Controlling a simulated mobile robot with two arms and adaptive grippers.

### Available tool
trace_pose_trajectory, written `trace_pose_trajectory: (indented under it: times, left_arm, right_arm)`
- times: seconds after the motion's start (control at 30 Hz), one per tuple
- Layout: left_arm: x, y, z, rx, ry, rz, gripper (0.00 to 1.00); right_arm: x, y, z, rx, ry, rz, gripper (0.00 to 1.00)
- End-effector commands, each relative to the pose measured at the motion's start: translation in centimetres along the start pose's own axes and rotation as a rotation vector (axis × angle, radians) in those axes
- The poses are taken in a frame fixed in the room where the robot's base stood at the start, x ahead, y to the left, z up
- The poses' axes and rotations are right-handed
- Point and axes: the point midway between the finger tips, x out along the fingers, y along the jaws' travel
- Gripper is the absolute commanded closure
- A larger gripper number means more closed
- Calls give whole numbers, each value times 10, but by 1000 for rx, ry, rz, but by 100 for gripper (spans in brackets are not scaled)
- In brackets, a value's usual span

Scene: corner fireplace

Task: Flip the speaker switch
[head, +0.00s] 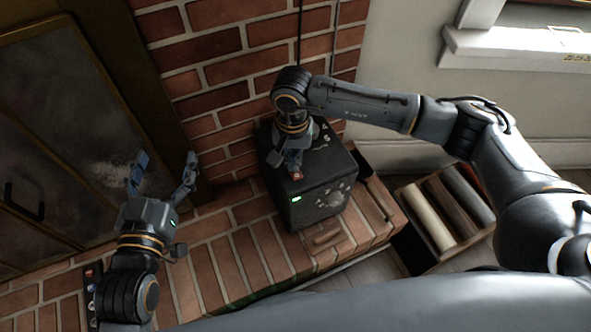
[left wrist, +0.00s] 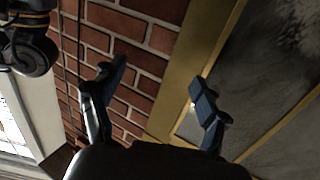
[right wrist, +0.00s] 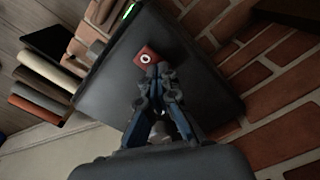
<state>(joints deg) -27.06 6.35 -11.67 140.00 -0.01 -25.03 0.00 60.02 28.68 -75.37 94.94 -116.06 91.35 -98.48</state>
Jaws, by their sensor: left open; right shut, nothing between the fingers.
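The speaker (head: 318,205) is a dark box standing on the brick hearth, with dials and a lit green light on its front. Its switch (right wrist: 146,58) is a small red piece with a white ring on the top face, and it also shows as a red spot in the head view (head: 297,177). My right gripper (right wrist: 158,72) is shut and empty, its tips right at the switch's near edge; I cannot tell whether they touch it. My left gripper (head: 166,165) is open and empty, left of the speaker in front of the fireplace door.
A brass-framed fireplace door (head: 60,130) stands at the left, with a brick wall (head: 225,60) behind the speaker. A crate with several rolls or logs (head: 445,215) sits at the right. A dark strip with small coloured items (head: 90,290) lies at lower left. Bare hearth (head: 225,250) lies between.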

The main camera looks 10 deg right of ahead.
Motion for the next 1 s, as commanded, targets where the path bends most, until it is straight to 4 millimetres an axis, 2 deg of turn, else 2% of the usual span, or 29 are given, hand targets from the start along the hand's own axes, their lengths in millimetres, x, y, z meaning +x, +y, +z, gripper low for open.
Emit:
trace_pose_trajectory:
  times: [0.23,0.33,1.0]
  left_arm:
    - [0,0,-1,0,-2,0,25]
    - [-2,-2,13,1,-69,-5,25]
    - [-22,-9,62,2,-351,-21,25]
  right_arm:
    - [0,1,2,-1,-4,2,100]
    - [-4,0,1,-1,-3,2,100]
    - [-28,0,1,0,-2,1,100]
